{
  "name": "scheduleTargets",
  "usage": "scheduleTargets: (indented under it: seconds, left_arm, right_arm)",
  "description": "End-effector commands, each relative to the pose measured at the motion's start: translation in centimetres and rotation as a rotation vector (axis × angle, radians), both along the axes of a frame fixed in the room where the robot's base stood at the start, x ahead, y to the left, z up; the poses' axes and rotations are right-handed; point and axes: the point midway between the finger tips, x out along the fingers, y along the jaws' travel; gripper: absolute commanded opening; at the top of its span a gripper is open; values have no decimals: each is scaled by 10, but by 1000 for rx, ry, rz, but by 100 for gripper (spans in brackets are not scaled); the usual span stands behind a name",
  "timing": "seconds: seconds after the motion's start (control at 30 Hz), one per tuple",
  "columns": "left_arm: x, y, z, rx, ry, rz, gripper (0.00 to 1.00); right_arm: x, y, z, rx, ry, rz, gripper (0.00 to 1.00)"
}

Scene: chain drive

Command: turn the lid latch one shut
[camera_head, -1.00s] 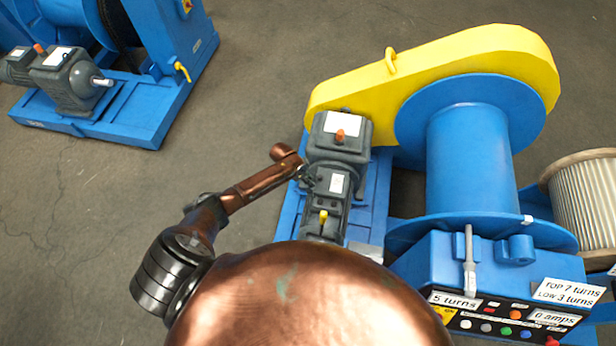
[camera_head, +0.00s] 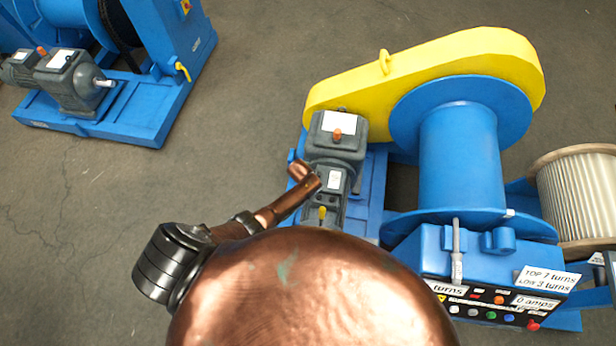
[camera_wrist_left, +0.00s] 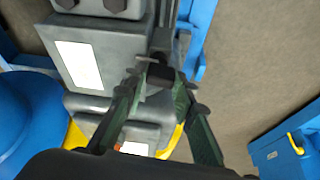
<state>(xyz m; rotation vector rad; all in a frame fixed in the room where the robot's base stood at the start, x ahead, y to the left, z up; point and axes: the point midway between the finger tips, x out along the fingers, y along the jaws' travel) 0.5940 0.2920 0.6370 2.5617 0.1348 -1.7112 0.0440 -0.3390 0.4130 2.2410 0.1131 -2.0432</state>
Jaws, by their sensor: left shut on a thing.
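I cannot make out latch one for certain. My left arm reaches in to the grey gearmotor (camera_head: 337,135), and its own links hide the gripper in the head view. In the left wrist view, the green fingers of my left gripper (camera_wrist_left: 158,78) are closed on a small dark part (camera_wrist_left: 160,74) beside the gearmotor's grey housing. I cannot tell whether that part is the latch. My right gripper is not in view.
A control panel (camera_head: 500,308) with buttons stands at the front right. A ribbed reel (camera_head: 580,195) stands at the right. A second blue winch (camera_head: 150,120) with a yellow handle (camera_head: 183,72) is at the upper left. Bare floor (camera_head: 225,110) lies between the winches.

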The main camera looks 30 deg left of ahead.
Motion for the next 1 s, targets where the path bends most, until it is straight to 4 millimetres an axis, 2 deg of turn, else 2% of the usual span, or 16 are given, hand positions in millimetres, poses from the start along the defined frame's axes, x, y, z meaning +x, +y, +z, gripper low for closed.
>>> scheduleTargets:
  seconds: [0.3,0.87,0.9,1.0]
  left_arm:
    - [-1,-2,-1,-1,2,134,0]
    - [-1,-1,0,-2,1,166,0]
    - [-1,-1,0,-2,1,166,25]
    - [-1,-1,0,-1,1,165,32]
  right_arm:
    - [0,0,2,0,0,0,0]
    - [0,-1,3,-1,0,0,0]
    - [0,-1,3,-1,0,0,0]
    - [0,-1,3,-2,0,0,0]
